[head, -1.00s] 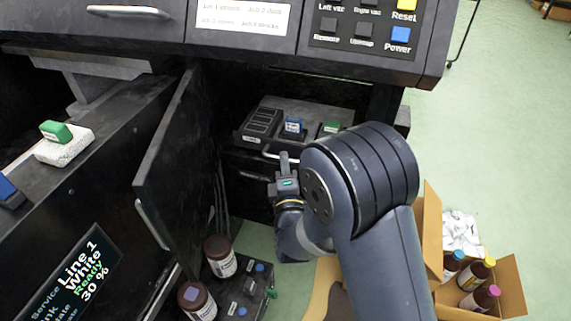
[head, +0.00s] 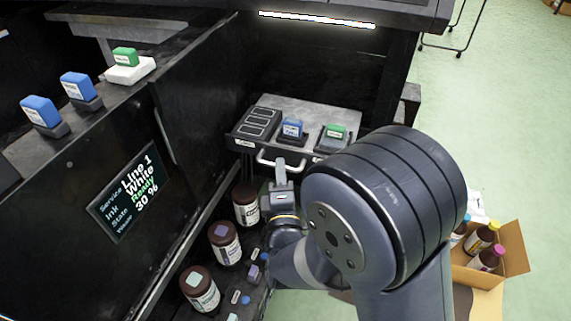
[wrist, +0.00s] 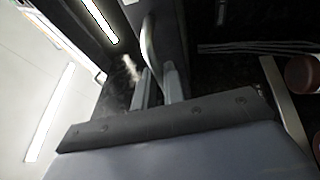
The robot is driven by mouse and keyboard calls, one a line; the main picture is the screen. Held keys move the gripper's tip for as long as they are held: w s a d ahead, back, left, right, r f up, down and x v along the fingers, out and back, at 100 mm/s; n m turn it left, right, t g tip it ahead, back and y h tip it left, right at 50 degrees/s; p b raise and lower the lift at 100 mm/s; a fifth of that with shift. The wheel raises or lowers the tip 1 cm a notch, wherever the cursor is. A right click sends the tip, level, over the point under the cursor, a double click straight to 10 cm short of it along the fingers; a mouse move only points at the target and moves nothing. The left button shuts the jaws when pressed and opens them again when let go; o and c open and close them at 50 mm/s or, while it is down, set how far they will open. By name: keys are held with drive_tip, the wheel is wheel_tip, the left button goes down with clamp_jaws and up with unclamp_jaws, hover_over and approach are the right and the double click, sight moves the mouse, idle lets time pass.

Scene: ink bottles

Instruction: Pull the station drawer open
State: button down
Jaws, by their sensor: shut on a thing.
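In the wrist view the two fingers (wrist: 158,82) close around the curved handle bar (wrist: 149,42). How far the drawer stands out is hard to tell.
Brown bottles (head: 225,243) stand in a row below and left of my gripper. A dark cabinet with a screen (head: 130,190) is at the left, with cartridges on top. An open carton (head: 508,245) of bottles is on the floor at the right. Green floor is free beyond it.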

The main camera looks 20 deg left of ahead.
drive_tip(key=shift+s+d, duration=0.1)
drive_tip(key=shift+s, duration=0.75)
drive_tip(key=c, duration=1.8)
unclamp_jaws()
drive_tip(key=shift+o, duration=0.2)
drive_tip(key=v, duration=1)
drive_tip(key=shift+s+d+p, duration=0.2)
drive_tip(key=shift+s+p, duration=0.15)
drive_tip(key=shift+p, duration=0.05)
drive_tip(key=shift+f, duration=0.15)
